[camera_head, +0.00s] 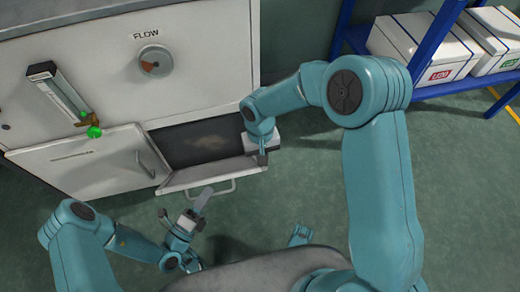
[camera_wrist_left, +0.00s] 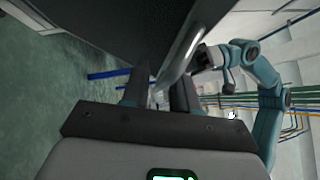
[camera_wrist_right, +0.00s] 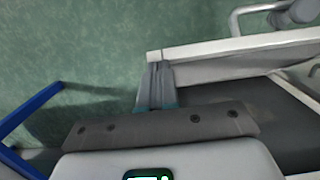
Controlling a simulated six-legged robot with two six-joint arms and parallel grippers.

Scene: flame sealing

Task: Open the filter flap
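The filter flap (camera_head: 205,173) at the bottom of the white cabinet is tilted outward, with a dark opening behind it. Its bar handle (camera_head: 226,191) faces the front. My left gripper (camera_head: 184,206) is in front of the flap by the handle's left end. In the left wrist view its fingers (camera_wrist_left: 158,96) are apart, with the handle (camera_wrist_left: 182,55) running across the gap. My right gripper (camera_head: 264,157) is at the flap's right end. In the right wrist view its fingers (camera_wrist_right: 156,80) are together, tips against the corner of the flap (camera_wrist_right: 240,62). Exact contact is unclear.
A second white panel (camera_head: 85,165) stands out from the cabinet left of the flap. A flow knob (camera_head: 155,62) and a gauge with a green tip (camera_head: 62,95) are above. A blue rack (camera_head: 430,55) with white boxes stands at the right. Green floor is free in front.

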